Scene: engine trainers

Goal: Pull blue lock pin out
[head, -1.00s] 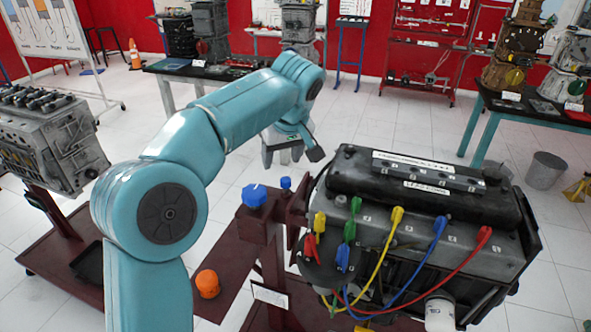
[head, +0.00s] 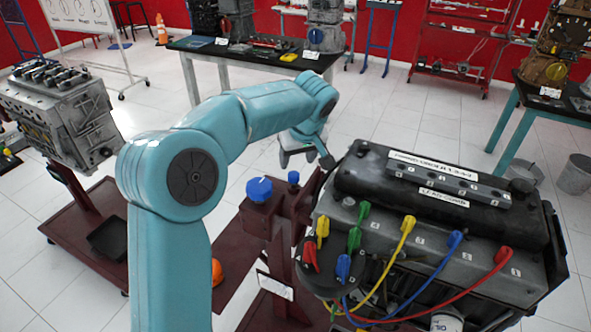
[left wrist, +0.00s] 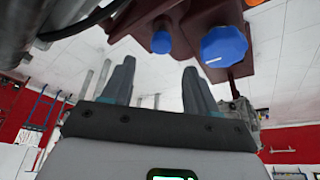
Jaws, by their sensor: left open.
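A small blue lock pin (head: 293,177) and a larger blue knob (head: 259,190) sit on the dark red stand beside the engine. In the left wrist view the small blue pin (left wrist: 161,42) is straight above the gap between the fingers, and the large blue knob (left wrist: 224,46) is above and to the right. My left gripper (head: 306,160) is behind the stand in the head view, close to the small pin but apart from it. Its two fingers (left wrist: 159,75) are spread with nothing between them. My right gripper is not in view.
The black and grey engine (head: 430,220) with coloured leads stands right of the pin, close to my gripper. The stand's post (head: 290,225) is below the knobs. An orange cap (head: 217,272) lies low, partly behind my arm. A second engine (head: 62,115) is at left.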

